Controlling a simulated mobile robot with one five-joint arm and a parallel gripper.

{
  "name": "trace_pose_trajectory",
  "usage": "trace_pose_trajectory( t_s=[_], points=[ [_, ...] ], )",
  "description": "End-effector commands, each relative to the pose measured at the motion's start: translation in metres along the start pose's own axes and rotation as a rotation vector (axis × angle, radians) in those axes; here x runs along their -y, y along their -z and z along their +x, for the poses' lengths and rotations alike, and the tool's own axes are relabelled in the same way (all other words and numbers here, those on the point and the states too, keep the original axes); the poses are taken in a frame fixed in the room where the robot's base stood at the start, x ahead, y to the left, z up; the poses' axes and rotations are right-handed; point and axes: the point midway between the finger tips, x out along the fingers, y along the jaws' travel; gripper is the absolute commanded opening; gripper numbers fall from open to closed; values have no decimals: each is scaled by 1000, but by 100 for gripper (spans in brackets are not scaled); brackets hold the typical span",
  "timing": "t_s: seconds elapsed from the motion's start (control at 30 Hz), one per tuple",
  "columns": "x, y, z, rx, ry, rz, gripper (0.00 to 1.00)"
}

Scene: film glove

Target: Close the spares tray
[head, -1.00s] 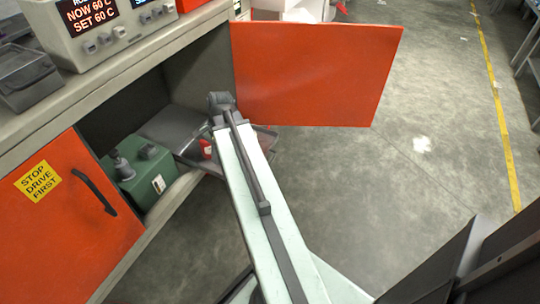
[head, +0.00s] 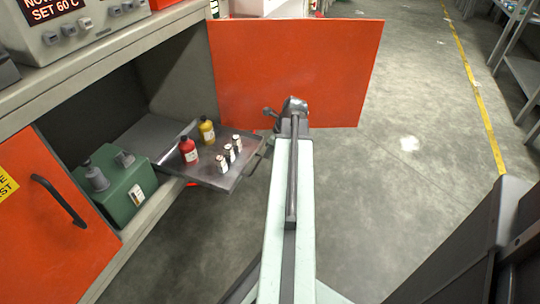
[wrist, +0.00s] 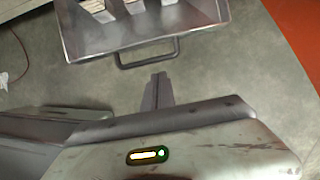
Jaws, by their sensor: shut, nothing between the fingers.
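The spares tray (head: 203,167) is a grey metal tray pulled out of the open cabinet, sticking out past the cabinet's front edge. It holds a red bottle (head: 188,150), a yellow bottle (head: 207,131) and several small white-labelled vials (head: 222,163). Its dark bar handle (head: 257,163) is on the outer end; the handle (wrist: 147,62) also shows in the wrist view. My gripper (head: 268,112) is shut and empty, apart from the tray. In the wrist view my gripper (wrist: 158,76) appears just below the handle, with floor showing between; whether it touches cannot be told.
An orange door (head: 295,70) stands open behind my gripper. A green container (head: 115,190) sits in the cabinet left of the tray. Another orange door (head: 65,235) with a dark handle is at left. Open floor (head: 400,200) lies to the right.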

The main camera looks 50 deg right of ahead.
Motion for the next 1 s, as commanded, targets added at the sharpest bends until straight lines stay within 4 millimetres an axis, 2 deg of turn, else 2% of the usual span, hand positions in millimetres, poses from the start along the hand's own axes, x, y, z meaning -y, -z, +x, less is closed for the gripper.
trace_pose_trajectory(
  t_s=[0.03, 0.17, 0.23, 0.4, 1.0],
  points=[
    [0, 4, 22, 0, -1, -2, 0],
    [0, 4, 49, 0, -1, -2, 0],
    [0, -13, 45, 0, -2, -4, 0],
    [0, -32, 51, -1, 0, -3, 0],
    [2, -40, 54, -1, 2, 3, 0]
  ],
)
